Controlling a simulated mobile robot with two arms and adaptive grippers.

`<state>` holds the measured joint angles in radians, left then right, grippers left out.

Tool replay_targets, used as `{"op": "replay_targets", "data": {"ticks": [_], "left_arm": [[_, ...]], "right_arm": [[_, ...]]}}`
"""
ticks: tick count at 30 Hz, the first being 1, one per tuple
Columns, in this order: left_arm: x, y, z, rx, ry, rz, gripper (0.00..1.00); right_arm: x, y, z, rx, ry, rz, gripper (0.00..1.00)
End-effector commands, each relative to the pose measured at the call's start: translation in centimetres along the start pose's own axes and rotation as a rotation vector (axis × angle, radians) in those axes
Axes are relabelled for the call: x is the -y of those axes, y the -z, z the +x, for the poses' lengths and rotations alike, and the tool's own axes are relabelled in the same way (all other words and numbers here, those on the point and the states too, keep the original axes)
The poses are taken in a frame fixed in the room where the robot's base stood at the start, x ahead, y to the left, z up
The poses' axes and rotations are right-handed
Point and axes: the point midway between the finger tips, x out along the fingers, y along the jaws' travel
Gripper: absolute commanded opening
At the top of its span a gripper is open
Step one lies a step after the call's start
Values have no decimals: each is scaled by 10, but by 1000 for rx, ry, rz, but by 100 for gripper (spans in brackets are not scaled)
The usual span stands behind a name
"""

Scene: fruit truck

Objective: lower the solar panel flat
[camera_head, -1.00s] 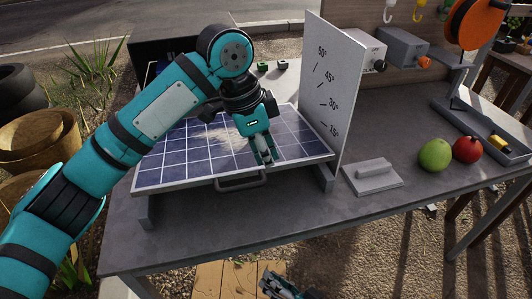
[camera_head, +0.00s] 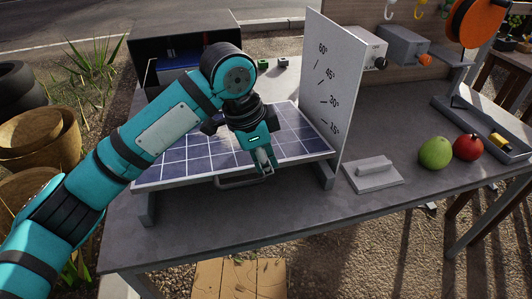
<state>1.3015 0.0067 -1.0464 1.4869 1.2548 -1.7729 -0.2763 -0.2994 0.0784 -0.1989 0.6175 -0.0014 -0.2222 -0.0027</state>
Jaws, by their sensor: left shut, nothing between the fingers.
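The solar panel (camera_head: 195,158) is a blue gridded sheet in a pale frame. It lies low over the workbench, close to flat; I cannot tell whether a slight tilt remains. A metal handle (camera_head: 228,184) is on its front edge. My left gripper (camera_head: 265,174) points down at that front edge, beside the right part of the handle. Its fingers are shut with nothing held; I cannot tell whether they touch the handle or frame. My left arm hides the panel's back left part. An upright white angle board (camera_head: 335,85) with 15° to 60° marks stands at its right. My right gripper is out of view.
A grey block with a grip (camera_head: 373,174), a green fruit (camera_head: 435,153) and a red fruit (camera_head: 468,148) are on the workbench (camera_head: 230,236) at the right. A dark open box (camera_head: 145,55) is behind the panel. The bench front is clear.

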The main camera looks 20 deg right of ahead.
Motion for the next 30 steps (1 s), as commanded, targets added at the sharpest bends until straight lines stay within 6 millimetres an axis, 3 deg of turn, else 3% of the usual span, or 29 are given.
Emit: {"op": "replay_targets", "data": {"ticks": [3, 6, 18, 23, 30], "left_arm": [[-6, -6, 22, 2, 55, 19, 0], [-9, -8, 31, 3, 82, 26, 0], [-9, -8, 30, 2, 89, 27, 0], [-9, -8, 13, 0, 91, 27, 0], [-13, -8, -38, 0, 93, 27, 0]], "right_arm": [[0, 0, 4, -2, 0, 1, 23], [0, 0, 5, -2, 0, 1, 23], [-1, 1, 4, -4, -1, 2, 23], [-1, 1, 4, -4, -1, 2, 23], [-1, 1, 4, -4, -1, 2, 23]]}}
